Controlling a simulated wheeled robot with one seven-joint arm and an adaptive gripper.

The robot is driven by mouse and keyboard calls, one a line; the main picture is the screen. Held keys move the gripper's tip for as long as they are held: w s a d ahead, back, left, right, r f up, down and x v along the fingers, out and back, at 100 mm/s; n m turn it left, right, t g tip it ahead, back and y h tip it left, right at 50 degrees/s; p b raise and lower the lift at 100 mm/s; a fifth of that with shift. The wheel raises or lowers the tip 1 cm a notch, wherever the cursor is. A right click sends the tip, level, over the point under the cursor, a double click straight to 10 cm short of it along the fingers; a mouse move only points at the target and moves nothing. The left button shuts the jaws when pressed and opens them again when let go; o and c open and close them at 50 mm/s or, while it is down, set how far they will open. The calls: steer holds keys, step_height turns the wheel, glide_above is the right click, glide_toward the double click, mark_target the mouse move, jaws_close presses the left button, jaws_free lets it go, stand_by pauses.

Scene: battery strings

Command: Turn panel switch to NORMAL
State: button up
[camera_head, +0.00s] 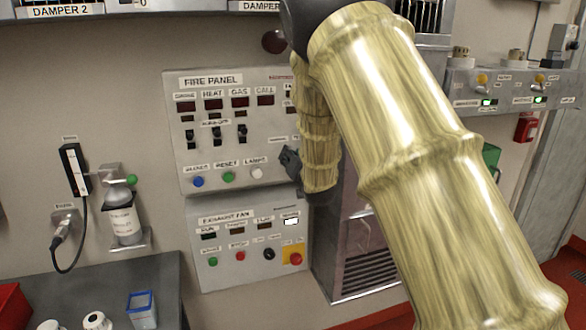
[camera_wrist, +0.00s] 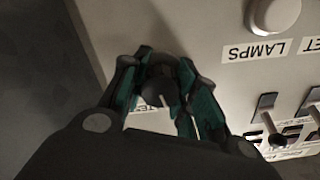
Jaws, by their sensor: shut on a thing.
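The panel switch, a dark round knob with a pale pointer line (camera_wrist: 163,84), sits between my gripper's fingertips in the wrist view. My gripper (camera_wrist: 166,78) is shut on this knob, with a dark green finger on each side. A white label beside the knob is mostly covered by the fingers; I cannot read the switch position. In the head view my gripper (camera_head: 291,160) is at the lower right edge of the grey FIRE PANEL (camera_head: 222,134), and the knob is hidden behind it and my arm.
The fire panel has red displays, black toggle switches (camera_head: 242,133) and blue, green and white buttons. Below it is the EXHAUST FAN panel (camera_head: 247,271) with several buttons. A grey table (camera_head: 60,288) stands at lower left. A bottle (camera_head: 123,218) hangs on the wall.

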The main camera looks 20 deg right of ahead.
steer(key=n+b, duration=0.4)
steer(key=shift+d, duration=0.1)
steer(key=shift+r+n+b, duration=0.25)
steer(key=shift+n+b, duration=1.05)
steer(key=shift+n, duration=0.3)
steer(key=shift+c, duration=0.2)
steer(key=o, duration=1)
steer(key=shift+s, duration=0.1)
